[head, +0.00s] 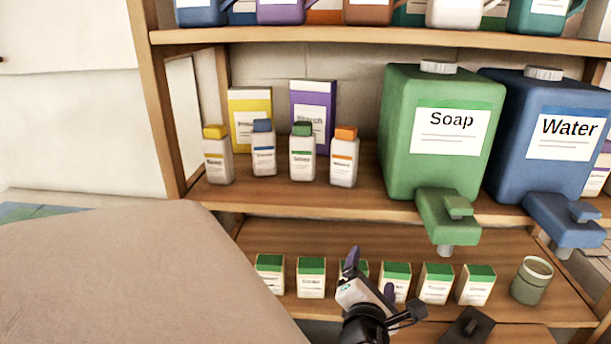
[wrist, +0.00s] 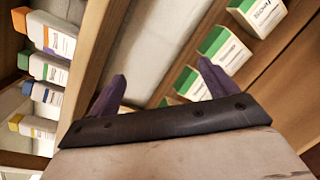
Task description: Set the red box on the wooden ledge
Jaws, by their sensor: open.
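I see no clearly red box in either view. Several wooden shelf boards show, and I cannot tell which is the ledge: the lower shelf (head: 330,238), the middle shelf (head: 290,196) and the upper shelf (head: 300,34). My gripper (head: 370,275) is open, with its purple fingers apart, in front of the row of small green-topped boxes (head: 311,278) on the lower shelf. It partly hides a box in the middle of the row. In the wrist view my gripper (wrist: 161,74) has nothing between its fingers, and green-topped boxes (wrist: 222,50) show beyond them.
Capped bottles (head: 302,155), a yellow box (head: 250,115) and a purple box (head: 313,112) stand on the middle shelf. A green soap dispenser (head: 435,135) and a blue water dispenser (head: 545,140) have spouts overhanging the lower shelf. A green cup (head: 532,281) stands at right.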

